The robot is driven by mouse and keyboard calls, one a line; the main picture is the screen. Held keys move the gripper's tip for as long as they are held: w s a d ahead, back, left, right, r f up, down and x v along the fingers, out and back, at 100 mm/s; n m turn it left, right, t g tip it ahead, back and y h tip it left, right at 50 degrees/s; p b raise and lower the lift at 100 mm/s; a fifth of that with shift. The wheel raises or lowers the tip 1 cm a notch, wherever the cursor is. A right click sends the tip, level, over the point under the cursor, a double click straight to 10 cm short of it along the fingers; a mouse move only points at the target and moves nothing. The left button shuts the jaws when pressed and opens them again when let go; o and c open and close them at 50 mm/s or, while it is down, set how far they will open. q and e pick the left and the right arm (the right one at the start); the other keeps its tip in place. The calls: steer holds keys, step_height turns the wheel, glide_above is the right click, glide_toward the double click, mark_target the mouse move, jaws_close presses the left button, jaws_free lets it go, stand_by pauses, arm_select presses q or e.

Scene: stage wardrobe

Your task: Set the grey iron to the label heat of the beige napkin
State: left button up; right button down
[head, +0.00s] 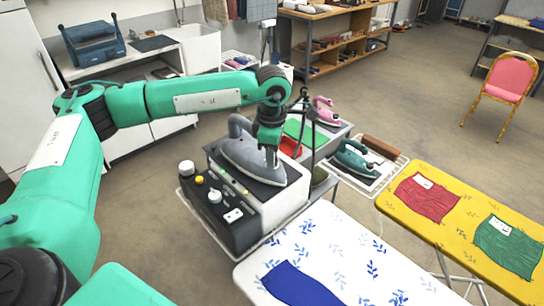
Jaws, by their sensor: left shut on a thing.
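The grey iron (240,155) rests on its black-and-white base station (240,240), left of the middle of the head view. My left gripper (271,164) points down onto the right part of the iron and is shut on it. The fingers hide which part of the iron they hold. The station's front panel has a white knob (215,196), a yellow button (199,180) and a small white label (233,215). The setting cannot be read. I see no beige napkin. My right gripper is not in view.
A white ironing board (335,245) with a blue cloth (298,286) lies in front. A yellow board (455,225) holds a red cloth (427,198) and a green cloth (508,245), both with white labels. A teal iron (352,160) and a pink iron (326,112) stand behind.

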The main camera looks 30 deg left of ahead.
arm_select(q)
steer(key=m+b, duration=0.1)
steer(key=b, duration=0.1)
steer(key=m+b, duration=0.1)
steer(key=m, duration=0.1)
steer(key=m+b, duration=0.2)
steer(key=shift+f+b, duration=0.3)
steer(key=shift+m+b, duration=0.75)
steer(key=shift+m, duration=0.15)
steer(key=shift+r+m+b, duration=0.1)
steer(key=shift+m+b, duration=0.55)
steer(key=shift+m, duration=0.15)
steer(key=shift+r+m+b, duration=0.2)
steer(key=shift+m+b, duration=0.65)
steer(key=shift+m, duration=0.55)
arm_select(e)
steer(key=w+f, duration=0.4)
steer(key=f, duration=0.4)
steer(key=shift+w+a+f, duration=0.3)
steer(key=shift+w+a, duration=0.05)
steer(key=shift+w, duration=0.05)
arm_select(q)
steer(key=o, duration=1)
steer(key=shift+c, duration=0.2)
